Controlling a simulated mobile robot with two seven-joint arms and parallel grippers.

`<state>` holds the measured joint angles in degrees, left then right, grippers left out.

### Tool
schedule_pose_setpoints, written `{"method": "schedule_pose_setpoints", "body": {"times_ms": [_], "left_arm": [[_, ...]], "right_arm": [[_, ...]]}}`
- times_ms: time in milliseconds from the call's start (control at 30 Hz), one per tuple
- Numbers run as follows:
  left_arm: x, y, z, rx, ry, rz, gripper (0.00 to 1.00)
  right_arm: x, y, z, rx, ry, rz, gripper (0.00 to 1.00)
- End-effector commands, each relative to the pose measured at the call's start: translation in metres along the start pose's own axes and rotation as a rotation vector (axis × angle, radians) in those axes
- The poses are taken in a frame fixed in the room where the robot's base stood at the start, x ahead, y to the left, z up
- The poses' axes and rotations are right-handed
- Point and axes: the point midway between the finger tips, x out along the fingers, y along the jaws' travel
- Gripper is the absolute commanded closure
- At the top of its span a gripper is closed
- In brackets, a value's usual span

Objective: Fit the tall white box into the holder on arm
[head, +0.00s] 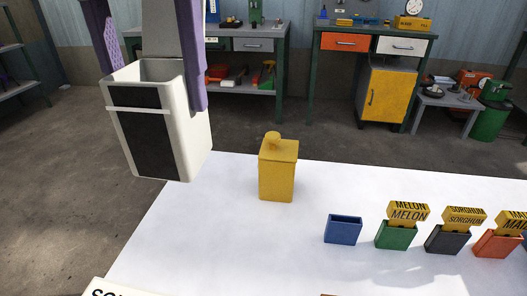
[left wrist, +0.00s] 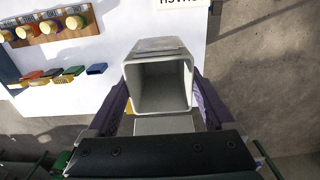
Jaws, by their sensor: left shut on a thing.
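The tall white box (head: 182,135), open at the top with black panels on its front, is between the purple fingers of my left gripper (head: 155,88), which is shut on it. It hangs upright or slightly tilted off the table's left edge in the head view. In the left wrist view I look into the empty mouth of the white box (left wrist: 162,84), with a purple finger on either side. I cannot make out the holder on the arm clearly. My right gripper is not in view.
The white table (head: 200,235) bears a yellow can (head: 278,172), a small empty blue holder (head: 343,230), and green (head: 396,236), dark (head: 447,241) and orange (head: 497,244) holders with yellow labels. Workbenches stand at the back. The table's left part is mostly clear.

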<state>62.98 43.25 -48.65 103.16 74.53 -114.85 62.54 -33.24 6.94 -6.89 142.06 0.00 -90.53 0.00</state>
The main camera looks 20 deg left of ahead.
Motion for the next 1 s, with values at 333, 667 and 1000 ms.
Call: {"method": "schedule_pose_setpoints", "body": {"times_ms": [333,667,1000], "left_arm": [[0.068,-0.002,0.0,-0.005,-0.007,-0.004,1.0],[0.146,-0.001,0.0,-0.004,-0.002,-0.002,1.0],[0.192,-0.001,0.0,-0.005,-0.004,-0.002,1.0]], "right_arm": [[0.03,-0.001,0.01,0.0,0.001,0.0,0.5],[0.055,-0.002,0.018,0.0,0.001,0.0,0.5],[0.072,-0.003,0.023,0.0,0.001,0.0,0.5]]}}
